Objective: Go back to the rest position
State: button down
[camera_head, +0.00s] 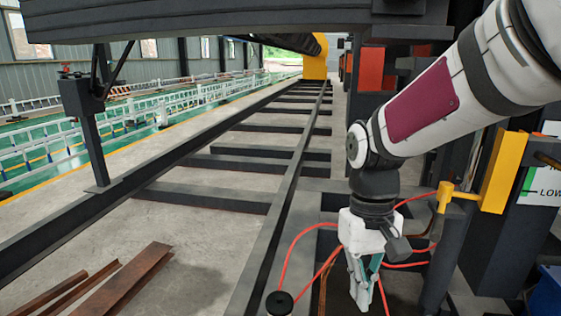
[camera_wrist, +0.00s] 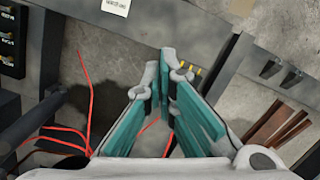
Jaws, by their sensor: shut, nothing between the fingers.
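My gripper (camera_head: 364,288) hangs pointing down at the end of my white arm, right of centre in the head view. It is over the dark frame beside the red cables. In the wrist view my gripper (camera_wrist: 162,62) shows its grey and teal fingers converging with their tips together. Nothing is held between them.
Red cables (camera_head: 290,247) loop close around my gripper. A yellow bracket (camera_head: 503,170) and dark posts stand just right. Dark rails (camera_head: 275,235) run away on the left. Rusty steel bars (camera_head: 128,283) lie on the floor at lower left. A dark beam (camera_head: 200,22) crosses overhead.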

jog(key=s+d+r+m+t, duration=0.1)
jog(key=s+d+r, duration=0.15)
jog(key=s, duration=0.85)
jog(key=s+d+r+m+t, duration=0.1)
jog(key=s+d+r, duration=0.15)
jog(key=s, duration=0.85)
notch_tip(320, 180, up, 23)
jog(key=t+p, duration=0.4)
jog(key=p, duration=1.7)
jog(key=shift+w+d+f, duration=0.15)
jog(key=shift+w+d, duration=0.15)
jog(key=shift+d, duration=0.1)
